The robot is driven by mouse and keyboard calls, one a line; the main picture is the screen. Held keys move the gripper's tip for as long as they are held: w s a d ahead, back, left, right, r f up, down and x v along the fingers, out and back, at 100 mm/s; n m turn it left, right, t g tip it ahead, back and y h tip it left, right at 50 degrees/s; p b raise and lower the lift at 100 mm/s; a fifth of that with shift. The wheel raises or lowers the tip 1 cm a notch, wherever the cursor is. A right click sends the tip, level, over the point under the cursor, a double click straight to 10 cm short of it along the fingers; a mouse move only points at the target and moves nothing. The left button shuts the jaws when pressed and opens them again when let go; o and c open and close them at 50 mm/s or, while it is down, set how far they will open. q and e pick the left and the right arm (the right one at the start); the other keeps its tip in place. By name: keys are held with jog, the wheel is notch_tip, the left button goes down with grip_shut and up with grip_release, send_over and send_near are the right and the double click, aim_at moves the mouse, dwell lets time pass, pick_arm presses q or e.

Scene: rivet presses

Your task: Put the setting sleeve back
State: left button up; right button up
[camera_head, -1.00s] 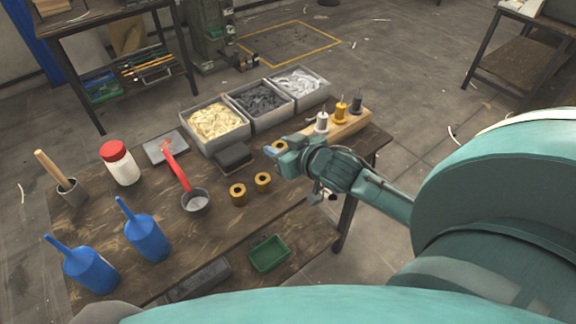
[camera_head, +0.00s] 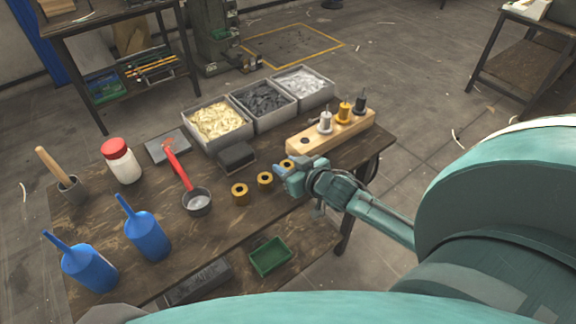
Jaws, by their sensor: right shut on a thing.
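My right gripper (camera_head: 284,172) is shut on a brass-coloured ring-shaped sleeve (camera_head: 287,164), partly hidden by the fingers. The held sleeve is over the table at the right end of a row with two similar sleeves, the nearer one (camera_head: 265,179) and the farther one (camera_head: 240,191). I cannot tell whether it touches the table. A wooden block (camera_head: 330,134) behind the gripper carries a silver, a yellow and a dark spindled piece, with a dark round spot at its left end. My left gripper is not in view.
Grey bins (camera_head: 217,123) of parts stand at the back, with a dark block (camera_head: 236,157) in front. A red-handled pan (camera_head: 196,201), a red-lidded jar (camera_head: 121,162) and blue bottles (camera_head: 147,236) stand left. A green tray (camera_head: 270,257) lies near the front.

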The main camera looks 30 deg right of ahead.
jog(key=o, duration=0.8)
jog(key=shift+f, duration=0.1)
jog(key=a+v, duration=0.1)
jog(key=v, duration=1.1)
jog(key=s+a+f+n+g+y+p, duration=0.1)
jog(key=s+a+f, duration=0.3)
jog(key=a, duration=0.4)
jog(key=s+a+f+n+g+y+p, duration=0.1)
jog(key=s+a+f, duration=0.3)
jog(key=a, duration=0.4)
jog(key=shift+s+g, duration=0.2)
jog(key=shift+g, duration=0.2)
